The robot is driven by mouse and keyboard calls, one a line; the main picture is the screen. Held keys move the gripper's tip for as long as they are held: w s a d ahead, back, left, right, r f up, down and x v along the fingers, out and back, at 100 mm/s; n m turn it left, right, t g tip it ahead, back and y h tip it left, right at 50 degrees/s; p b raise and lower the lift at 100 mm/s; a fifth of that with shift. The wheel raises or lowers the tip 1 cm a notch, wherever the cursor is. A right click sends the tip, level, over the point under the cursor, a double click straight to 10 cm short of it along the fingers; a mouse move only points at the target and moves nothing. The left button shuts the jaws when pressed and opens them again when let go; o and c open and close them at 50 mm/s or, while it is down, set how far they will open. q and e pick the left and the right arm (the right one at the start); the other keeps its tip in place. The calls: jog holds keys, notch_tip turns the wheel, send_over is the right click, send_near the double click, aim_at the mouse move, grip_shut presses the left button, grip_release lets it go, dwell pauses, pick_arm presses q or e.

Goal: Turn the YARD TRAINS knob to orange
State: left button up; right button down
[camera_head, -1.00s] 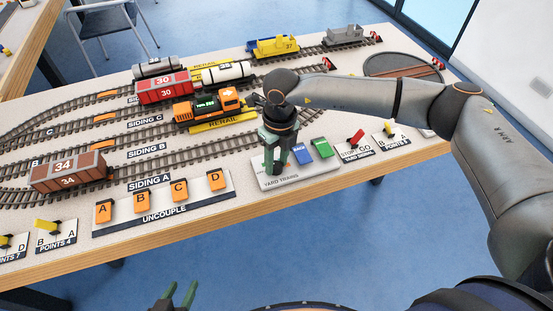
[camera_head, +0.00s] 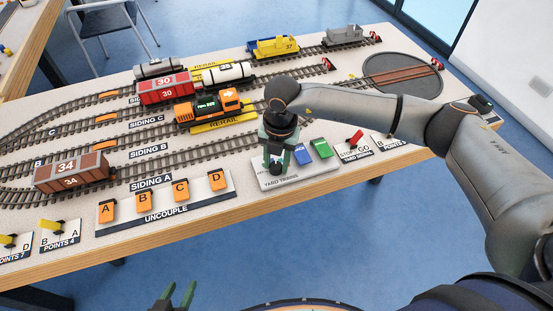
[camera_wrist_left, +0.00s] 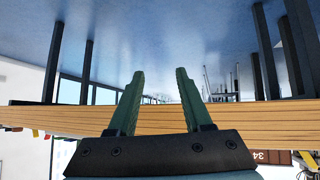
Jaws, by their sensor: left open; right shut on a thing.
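The YARD TRAINS panel (camera_head: 268,183) is a light plate near the table's front edge, with a blue button (camera_head: 301,155) and a green button (camera_head: 321,149) at its right. My right gripper (camera_head: 277,167) points down over the panel's left part, its green fingers shut on the dark YARD TRAINS knob (camera_head: 277,169). The fingers hide most of the knob, and I cannot tell which colour it points to. My left gripper (camera_head: 175,295) is open and empty, low in front of the table. It also shows in the left wrist view (camera_wrist_left: 160,95), with the table edge beyond.
An orange locomotive (camera_head: 207,107) stands on the tracks behind the right gripper. The UNCOUPLE panel (camera_head: 160,210) with orange switches lies to the left. A STOP/GO panel with a red lever (camera_head: 355,139) lies to the right. A brown wagon (camera_head: 72,172) stands far left.

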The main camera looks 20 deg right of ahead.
aim_at(277, 168)
jog(key=m+p, duration=0.1)
jog(key=m, duration=0.2)
jog(key=shift+r+m, duration=0.1)
jog(key=shift+m, duration=0.2)
jog(key=m, duration=0.2)
jog(key=shift+m+p, duration=0.35)
jog(key=shift+m, duration=0.05)
jog(key=m+p, duration=0.1)
jog(key=m, duration=0.1)
jog(key=shift+a+m, duration=0.1)
jog(key=shift+m, duration=0.2)
pick_arm(q)
jog(key=shift+s+a+r+p, duration=0.15)
jog(key=shift+a+r+p, duration=0.15)
jog(key=shift+r, duration=0.4)
jog(key=shift+s+a+r+p, duration=0.15)
jog(key=shift+a+r, duration=0.2)
jog(key=shift+r, duration=0.3)
pick_arm(e)
jog(key=shift+m+h, duration=0.3)
jog(key=shift+m, duration=1.1)
jog(key=shift+c, duration=2.3)
grip_release()
notch_tip(277, 168, up, 12)
jog(key=shift+s+r, duration=0.2)
jog(key=shift+s, duration=0.15)
